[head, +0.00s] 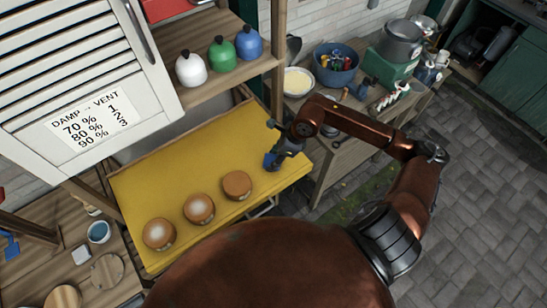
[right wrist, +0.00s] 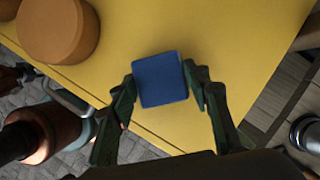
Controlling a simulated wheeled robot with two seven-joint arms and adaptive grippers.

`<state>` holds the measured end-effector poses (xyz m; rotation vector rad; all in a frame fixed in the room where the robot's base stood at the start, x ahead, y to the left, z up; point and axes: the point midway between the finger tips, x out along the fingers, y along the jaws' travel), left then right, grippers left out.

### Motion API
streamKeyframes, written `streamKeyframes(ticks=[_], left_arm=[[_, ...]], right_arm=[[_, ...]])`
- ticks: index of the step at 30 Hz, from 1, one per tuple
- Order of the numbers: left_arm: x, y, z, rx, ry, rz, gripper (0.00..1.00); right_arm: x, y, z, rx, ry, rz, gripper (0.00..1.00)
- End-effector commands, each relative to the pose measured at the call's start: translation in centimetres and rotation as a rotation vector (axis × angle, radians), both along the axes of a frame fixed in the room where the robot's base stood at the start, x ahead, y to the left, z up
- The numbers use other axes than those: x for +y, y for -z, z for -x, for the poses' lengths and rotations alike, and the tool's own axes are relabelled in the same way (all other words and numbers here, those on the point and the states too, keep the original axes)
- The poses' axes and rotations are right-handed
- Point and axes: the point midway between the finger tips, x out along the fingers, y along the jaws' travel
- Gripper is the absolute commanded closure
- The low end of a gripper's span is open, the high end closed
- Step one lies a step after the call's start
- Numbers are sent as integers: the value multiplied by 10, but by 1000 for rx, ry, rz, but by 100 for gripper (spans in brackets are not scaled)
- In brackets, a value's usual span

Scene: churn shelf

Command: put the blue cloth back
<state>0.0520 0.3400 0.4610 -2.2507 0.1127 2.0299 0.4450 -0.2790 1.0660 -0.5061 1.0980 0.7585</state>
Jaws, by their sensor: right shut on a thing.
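The blue cloth (head: 269,160) looks like a small square folded pad. My right gripper (head: 276,154) is shut on it near the right end of the yellow board. In the right wrist view the blue cloth (right wrist: 160,80) sits between the two dark fingers, with the yellow surface behind it. I cannot tell whether the cloth touches the board. My left gripper is not in view.
Several round brown-topped items, one of them a cake-like round (head: 237,185), stand on the yellow board (head: 190,155). White, green (head: 222,54) and blue knobbed jars stand on the shelf above. A side table right holds a blue bowl (head: 337,64) and pots. A white slatted door (head: 80,60) is upper left.

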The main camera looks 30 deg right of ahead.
Motion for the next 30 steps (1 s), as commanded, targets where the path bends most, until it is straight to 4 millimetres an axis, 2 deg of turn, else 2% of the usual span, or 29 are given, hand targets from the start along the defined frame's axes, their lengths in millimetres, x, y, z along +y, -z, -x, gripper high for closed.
streamKeyframes(ticks=[2,13,14,15,21,30], left_arm=[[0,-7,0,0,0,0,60],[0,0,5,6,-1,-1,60],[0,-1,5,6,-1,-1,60],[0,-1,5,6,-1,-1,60],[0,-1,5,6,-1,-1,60],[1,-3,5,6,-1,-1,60]], right_arm=[[0,5,0,-1,2,-2,82],[0,12,-1,-2,1,0,82],[0,12,0,-2,1,0,55],[0,11,0,-2,1,0,52],[0,11,-1,-2,1,0,39],[0,9,-1,-2,1,0,39]])
